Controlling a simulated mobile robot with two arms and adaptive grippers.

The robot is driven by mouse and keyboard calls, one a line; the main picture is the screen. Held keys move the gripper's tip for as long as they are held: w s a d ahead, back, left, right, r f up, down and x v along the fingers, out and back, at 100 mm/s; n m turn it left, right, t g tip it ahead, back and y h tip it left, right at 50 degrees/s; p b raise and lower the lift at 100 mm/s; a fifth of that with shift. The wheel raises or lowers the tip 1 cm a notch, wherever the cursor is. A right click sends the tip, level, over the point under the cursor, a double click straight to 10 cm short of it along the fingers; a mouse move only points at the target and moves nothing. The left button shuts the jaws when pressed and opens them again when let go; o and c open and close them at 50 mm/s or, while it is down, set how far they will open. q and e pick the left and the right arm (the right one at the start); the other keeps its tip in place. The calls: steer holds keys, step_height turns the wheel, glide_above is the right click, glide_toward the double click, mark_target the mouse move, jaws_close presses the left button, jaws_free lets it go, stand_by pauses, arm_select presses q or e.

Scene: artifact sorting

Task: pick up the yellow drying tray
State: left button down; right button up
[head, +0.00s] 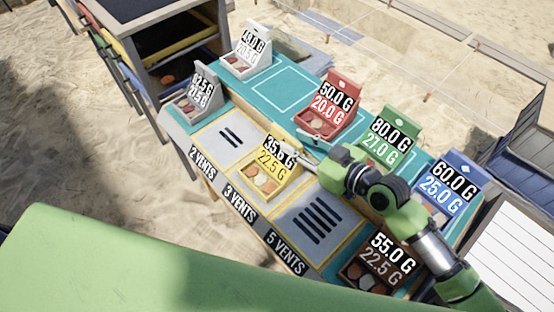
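The yellow drying tray (267,169) sits on the middle panel of the teal table, the one marked 3 VENTS. Its raised back label reads 35.6 G and 22.5 G, and several small brown and pale pieces lie in it. My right gripper (299,158) is at the right side of the tray's label, very close to it or touching it. The fingers are small and partly hidden by the wrist, so I cannot tell whether they are open or shut. My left gripper is not in view.
Red (329,127), green (377,152), blue (435,200), brown (353,272), grey (186,107) and white (236,68) trays stand around the table. The 2 VENTS panel (215,140) and 5 VENTS panel (301,241) are bare. A shelf unit (130,15) stands behind left.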

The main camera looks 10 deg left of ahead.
mark_target(289, 136)
steer(key=x, duration=0.3)
steer(key=shift+w+a+p, duration=0.15)
steer(key=shift+w+p, duration=0.2)
steer(key=shift+w+a+f, duration=0.25)
steer(key=shift+a, duration=0.1)
steer(key=shift+r, duration=0.1)
jaws_close()
